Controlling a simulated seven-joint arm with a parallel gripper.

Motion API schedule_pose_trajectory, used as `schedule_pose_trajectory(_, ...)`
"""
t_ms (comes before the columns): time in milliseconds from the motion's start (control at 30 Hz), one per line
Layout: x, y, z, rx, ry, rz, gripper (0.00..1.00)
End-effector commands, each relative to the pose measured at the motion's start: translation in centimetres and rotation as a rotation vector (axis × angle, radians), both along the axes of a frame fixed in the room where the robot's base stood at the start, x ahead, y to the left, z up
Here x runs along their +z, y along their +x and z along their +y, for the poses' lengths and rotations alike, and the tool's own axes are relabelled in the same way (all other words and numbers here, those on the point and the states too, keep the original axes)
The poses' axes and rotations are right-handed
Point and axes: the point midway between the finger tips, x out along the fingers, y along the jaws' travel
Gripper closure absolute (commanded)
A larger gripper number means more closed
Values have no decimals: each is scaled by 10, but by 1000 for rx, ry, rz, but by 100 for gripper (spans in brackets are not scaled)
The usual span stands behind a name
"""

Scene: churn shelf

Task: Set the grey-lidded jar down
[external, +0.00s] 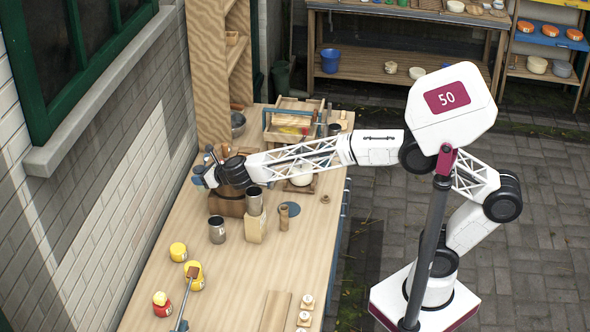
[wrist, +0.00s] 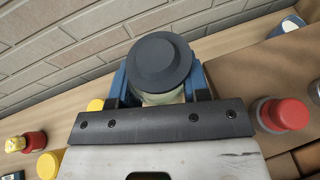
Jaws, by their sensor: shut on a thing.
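The grey-lidded jar (wrist: 160,65) is between my gripper's blue fingers in the wrist view, its round dark grey lid facing the camera and a little of its pale body showing below. My gripper (wrist: 160,90) is shut on it. In the external view my gripper (external: 205,177) is over the wall side of the wooden workbench (external: 235,285), near a brown wooden block (external: 226,206). The jar is hard to make out there, and I cannot tell whether its base touches anything.
A wooden tool tray (external: 290,120) is behind. A red-lidded jar (wrist: 283,114) is right of my gripper in the wrist view. The bench's middle front has bare room.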

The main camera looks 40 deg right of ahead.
Motion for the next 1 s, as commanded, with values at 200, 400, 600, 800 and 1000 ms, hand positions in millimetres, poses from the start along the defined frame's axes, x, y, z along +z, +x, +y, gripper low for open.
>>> schedule_pose_trajectory(200, 3, 10, 6, -53, -1, 1, 100)
schedule_pose_trajectory(400, 6, 17, 11, -98, -1, 0, 100)
schedule_pose_trajectory(600, 6, 24, 15, -141, -1, 1, 100)
schedule_pose_trajectory(800, 7, 31, 18, -183, -1, -1, 100)
schedule_pose_trajectory(1000, 7, 38, 22, -226, -1, 0, 100)
